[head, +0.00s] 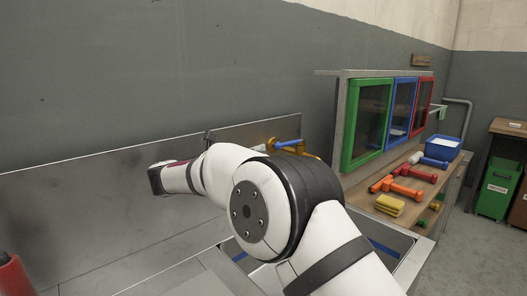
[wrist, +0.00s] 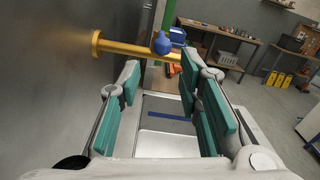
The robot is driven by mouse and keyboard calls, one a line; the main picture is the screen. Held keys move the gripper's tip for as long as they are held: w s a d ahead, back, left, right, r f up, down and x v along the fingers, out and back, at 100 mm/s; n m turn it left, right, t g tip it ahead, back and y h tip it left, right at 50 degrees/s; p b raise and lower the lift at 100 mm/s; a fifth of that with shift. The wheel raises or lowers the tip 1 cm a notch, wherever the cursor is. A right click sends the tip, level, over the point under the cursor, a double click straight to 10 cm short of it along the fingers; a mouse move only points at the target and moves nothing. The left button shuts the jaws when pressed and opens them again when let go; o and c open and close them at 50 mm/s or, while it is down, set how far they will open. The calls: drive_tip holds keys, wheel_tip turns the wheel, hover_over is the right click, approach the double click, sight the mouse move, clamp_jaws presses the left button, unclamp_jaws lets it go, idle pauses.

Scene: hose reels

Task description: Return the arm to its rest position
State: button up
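My white arm (head: 265,205) reaches out over a metal counter in the head view, its elbow bent near the middle of the picture. The arm hides most of my gripper in that view. In the wrist view my gripper (wrist: 162,82) is open, with its teal finger pads wide apart and nothing between them. Beyond the fingertips a yellow pipe (wrist: 125,48) with a blue valve handle (wrist: 161,43) sticks out from the wall. The blue handle also shows in the head view (head: 287,144), just past my arm. I cannot tell any contact between gripper and pipe.
A metal backsplash (head: 80,195) runs along the wall behind my arm. Green (head: 368,122), blue and red framed cabinets hang at the right, above a bench with nozzles, yellow cloths (head: 390,204) and a blue bin (head: 442,147). A red object (head: 12,275) stands at lower left. Open floor lies right.

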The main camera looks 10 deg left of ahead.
drive_tip(key=shift+s+a, duration=0.25)
drive_tip(key=shift+s, duration=0.1)
